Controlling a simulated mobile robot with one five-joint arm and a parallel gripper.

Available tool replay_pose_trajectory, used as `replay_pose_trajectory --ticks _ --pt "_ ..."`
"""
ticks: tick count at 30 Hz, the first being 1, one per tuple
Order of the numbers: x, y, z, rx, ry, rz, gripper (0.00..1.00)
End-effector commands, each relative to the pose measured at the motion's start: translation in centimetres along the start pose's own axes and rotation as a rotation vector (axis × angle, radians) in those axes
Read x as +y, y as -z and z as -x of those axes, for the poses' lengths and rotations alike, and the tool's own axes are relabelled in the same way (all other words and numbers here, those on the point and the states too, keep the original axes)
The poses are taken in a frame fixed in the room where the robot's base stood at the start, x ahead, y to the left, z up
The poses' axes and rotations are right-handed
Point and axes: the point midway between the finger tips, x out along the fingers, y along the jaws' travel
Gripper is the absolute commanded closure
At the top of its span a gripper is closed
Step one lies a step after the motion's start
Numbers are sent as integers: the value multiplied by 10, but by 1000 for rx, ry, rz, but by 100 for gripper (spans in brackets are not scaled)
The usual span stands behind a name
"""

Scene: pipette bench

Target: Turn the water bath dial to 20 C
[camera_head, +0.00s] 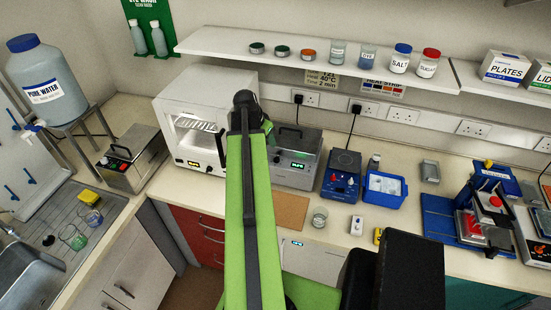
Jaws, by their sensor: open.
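Two boxes with a black top handle could be the water bath; I cannot tell which. One is a grey unit (307,175) with a green-lit display on its front, at the centre of the bench, partly behind my arm. Dial markings are too small to read. My green arm reaches up the middle of the picture, its dark upper end in front of the grey unit and the cabinet. My gripper's fingers are hidden behind the arm.
A white cabinet (192,135) stands left of the grey unit. To its right are a blue hotplate-like device (341,184), a blue ice tub (384,201) and a glass beaker (319,217). A shelf (220,45) runs above. A sink (25,270) is at lower left.

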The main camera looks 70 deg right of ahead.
Motion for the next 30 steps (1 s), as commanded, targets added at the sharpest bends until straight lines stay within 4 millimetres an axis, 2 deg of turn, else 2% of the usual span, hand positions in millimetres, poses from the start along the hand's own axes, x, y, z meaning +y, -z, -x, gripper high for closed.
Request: replay_pose_trajectory --ticks 1,18,22,30 --pt "-1 -3 -18 0 0 -1 55" --pt "0 -2 -143 0 0 -1 55" --pt "0 -1 -154 0 0 -1 55" --pt "1 1 -153 0 0 -1 55"
